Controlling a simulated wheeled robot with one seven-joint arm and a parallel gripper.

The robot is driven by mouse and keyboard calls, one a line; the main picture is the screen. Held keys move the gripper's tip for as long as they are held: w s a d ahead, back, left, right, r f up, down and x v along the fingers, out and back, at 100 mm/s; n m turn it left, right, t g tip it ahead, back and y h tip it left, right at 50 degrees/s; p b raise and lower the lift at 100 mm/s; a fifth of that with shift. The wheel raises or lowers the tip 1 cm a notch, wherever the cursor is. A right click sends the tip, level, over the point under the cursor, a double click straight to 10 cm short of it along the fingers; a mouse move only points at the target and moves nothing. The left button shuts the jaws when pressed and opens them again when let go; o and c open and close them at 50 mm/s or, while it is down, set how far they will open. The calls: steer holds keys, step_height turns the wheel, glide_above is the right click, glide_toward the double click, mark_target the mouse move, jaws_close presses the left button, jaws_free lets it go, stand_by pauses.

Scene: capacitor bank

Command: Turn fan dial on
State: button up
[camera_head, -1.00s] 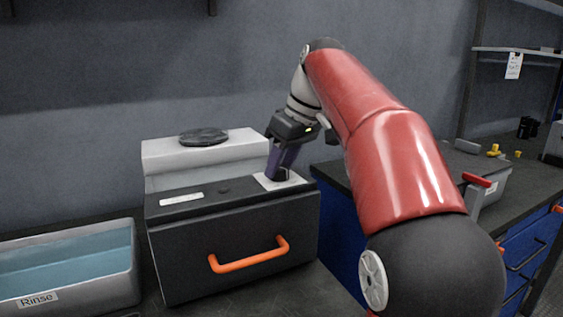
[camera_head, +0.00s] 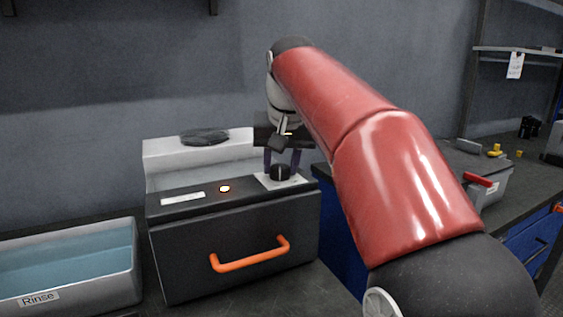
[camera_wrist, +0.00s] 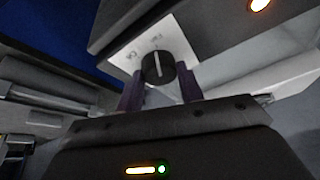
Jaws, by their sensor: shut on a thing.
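The fan dial (camera_head: 280,173) is a round black knob on a white plate at the right end of the dark box's top panel. In the wrist view the dial (camera_wrist: 157,66) shows a pale pointer line, and the plate around it has small marks. My gripper (camera_head: 282,165) reaches down to the dial, with its two purple fingers on either side of it and shut on it. In the wrist view the fingers (camera_wrist: 160,88) flank the dial. An indicator lamp (camera_head: 224,188) on the panel glows orange; it also shows in the wrist view (camera_wrist: 259,4).
The dark box (camera_head: 235,235) has an orange handle (camera_head: 250,257) on its front. A grey round vent (camera_head: 204,137) sits on its white rear part. A rinse tub (camera_head: 70,265) stands at left. A bench with a red-handled box (camera_head: 478,180) stands at right.

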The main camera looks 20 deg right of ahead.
mark_target(283, 185)
steer(key=shift+m+h, duration=0.3)
steer(key=shift+m, duration=0.4)
steer(key=o, duration=1)
steer(key=v, duration=0.7)
steer(key=shift+r, duration=0.35)
steer(key=shift+s, duration=0.2)
